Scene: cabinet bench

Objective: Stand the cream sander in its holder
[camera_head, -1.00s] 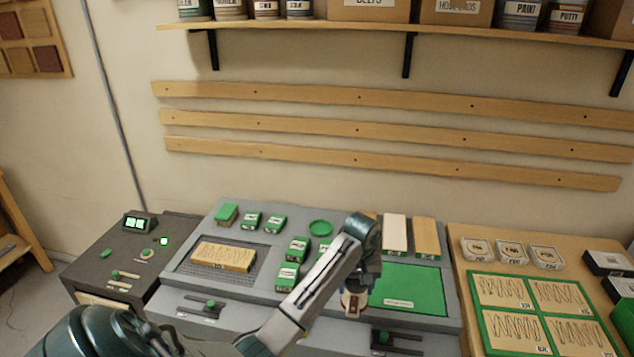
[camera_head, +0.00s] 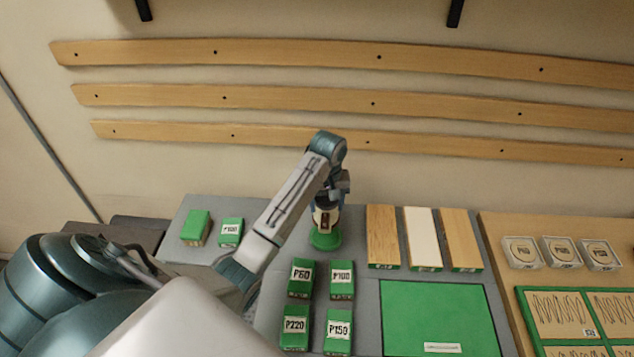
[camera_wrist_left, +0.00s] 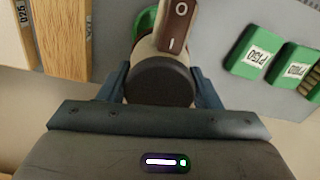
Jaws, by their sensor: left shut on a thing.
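The cream sander (camera_head: 325,217) is upright in my left gripper (camera_head: 328,203), directly over the round green holder (camera_head: 325,239) on the grey bench top. In the left wrist view the sander (camera_wrist_left: 172,32) shows its cream body, brown switch plate and dark round end between the two fingers of my left gripper (camera_wrist_left: 160,88). A curve of the green holder (camera_wrist_left: 146,20) shows behind it. The sander's lower end meets or nearly meets the holder; I cannot tell whether it is seated. My right gripper is in neither view.
Green sandpaper boxes (camera_head: 301,278) stand in front of the holder, and wooden boards (camera_head: 382,237) lie to its right. A green mat (camera_head: 438,318) is at the front right. Wooden wall rails (camera_head: 373,103) run behind the bench.

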